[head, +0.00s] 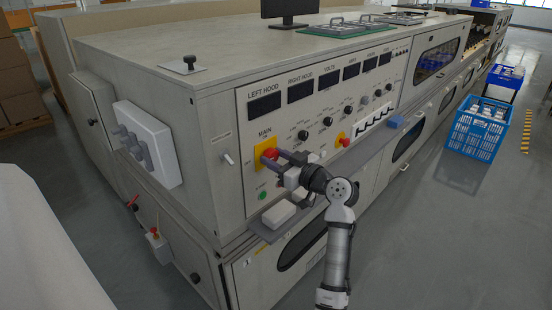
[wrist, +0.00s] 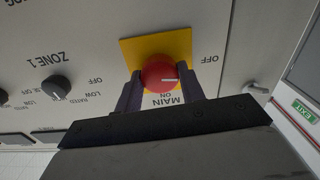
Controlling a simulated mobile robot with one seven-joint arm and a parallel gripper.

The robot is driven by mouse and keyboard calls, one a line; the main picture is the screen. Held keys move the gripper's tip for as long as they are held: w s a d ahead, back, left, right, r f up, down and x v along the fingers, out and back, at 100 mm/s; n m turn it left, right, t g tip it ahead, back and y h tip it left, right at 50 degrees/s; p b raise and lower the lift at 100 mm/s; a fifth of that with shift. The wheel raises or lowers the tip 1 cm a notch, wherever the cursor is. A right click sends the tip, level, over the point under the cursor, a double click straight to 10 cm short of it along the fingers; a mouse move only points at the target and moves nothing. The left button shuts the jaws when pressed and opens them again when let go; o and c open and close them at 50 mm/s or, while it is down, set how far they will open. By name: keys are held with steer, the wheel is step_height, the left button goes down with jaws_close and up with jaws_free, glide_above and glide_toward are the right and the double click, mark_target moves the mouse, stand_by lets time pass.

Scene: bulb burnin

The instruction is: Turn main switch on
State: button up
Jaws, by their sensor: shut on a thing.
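The main switch is a round red knob (wrist: 158,77) on a yellow square plate (wrist: 130,50) at the left of the panel. In the head view the red knob (head: 270,154) is partly behind my fingers. My gripper (wrist: 170,72) has one finger on each side of the knob and is shut on it. In the wrist view, which is upside down, the knob's white mark points right, toward the side where OFF is printed. The MAIN and ON labels (wrist: 168,99) are below the knob there, between the fingers.
A green button (head: 262,195) is below the plate. A ledge (head: 345,160) runs along the panel, with a white box (head: 279,213) on it near my gripper. Another red button on yellow (head: 342,140) and several black dials are to the right. The aisle floor is open.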

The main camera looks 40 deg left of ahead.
steer(key=m+p, duration=0.1)
steer(key=m, duration=0.3)
steer(key=m+p, duration=0.2)
steer(key=m, duration=0.2)
steer(key=shift+r, duration=0.1)
steer(key=m+p, duration=0.3)
steer(key=m, duration=0.2)
steer(key=shift+m+p, duration=1)
steer(key=shift+m, duration=0.7)
steer(key=o, duration=1)
steer(key=shift+d, duration=0.1)
steer(key=d+b, duration=0.1)
steer(key=d, duration=0.3)
steer(key=d+b, duration=0.1)
steer(key=d, duration=0.4)
steer(key=s+d+b, duration=0.1)
steer(key=d, duration=0.3)
steer(key=shift+d, duration=0.35)
